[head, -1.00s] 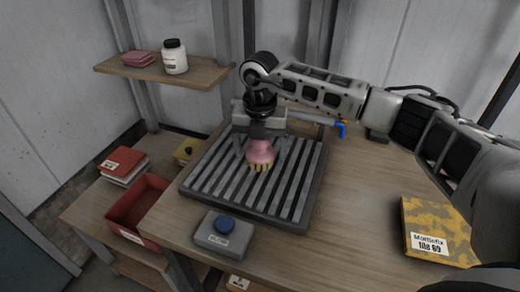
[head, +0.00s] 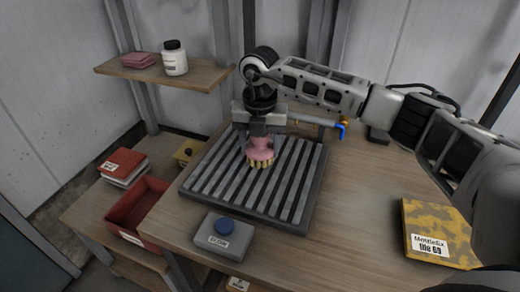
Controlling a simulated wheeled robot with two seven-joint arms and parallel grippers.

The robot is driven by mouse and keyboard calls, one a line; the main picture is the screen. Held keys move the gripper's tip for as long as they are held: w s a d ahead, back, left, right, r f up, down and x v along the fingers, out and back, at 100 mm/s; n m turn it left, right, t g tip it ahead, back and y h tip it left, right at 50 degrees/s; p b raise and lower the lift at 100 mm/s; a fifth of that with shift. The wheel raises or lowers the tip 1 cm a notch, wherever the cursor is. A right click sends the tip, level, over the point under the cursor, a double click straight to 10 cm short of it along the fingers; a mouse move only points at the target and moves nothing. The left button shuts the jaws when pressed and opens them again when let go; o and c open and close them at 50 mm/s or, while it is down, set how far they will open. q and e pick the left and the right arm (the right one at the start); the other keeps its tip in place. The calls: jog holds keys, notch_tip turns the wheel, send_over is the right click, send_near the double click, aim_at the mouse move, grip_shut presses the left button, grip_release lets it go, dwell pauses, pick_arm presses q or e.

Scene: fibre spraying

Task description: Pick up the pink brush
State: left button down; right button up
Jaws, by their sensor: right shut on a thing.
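The pink brush (head: 260,150) has pale yellow bristles that point down. It is upright over the grey slatted grate (head: 222,182) on the wooden table. My right gripper (head: 259,142) comes down from above and is shut on the brush. The brush's upper part is hidden between the fingers. Whether the bristles touch the slats or hang just above them is hard to tell. My left gripper is not in view.
A yellow patterned box (head: 437,233) is at the right. A red bin (head: 138,212) is on the lower left shelf. A blue-handled pipe (head: 342,128) is behind the grate. The table's middle right is clear.

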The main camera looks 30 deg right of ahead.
jog(key=s+a+r+b, duration=0.2)
jog(key=s+a+r, duration=0.4)
jog(key=s+r, duration=0.5)
jog(key=shift+s+a+r, duration=0.2)
jog(key=shift+s+r, duration=0.05)
jog(key=shift+s, duration=0.5)
jog(key=shift+o, duration=0.7)
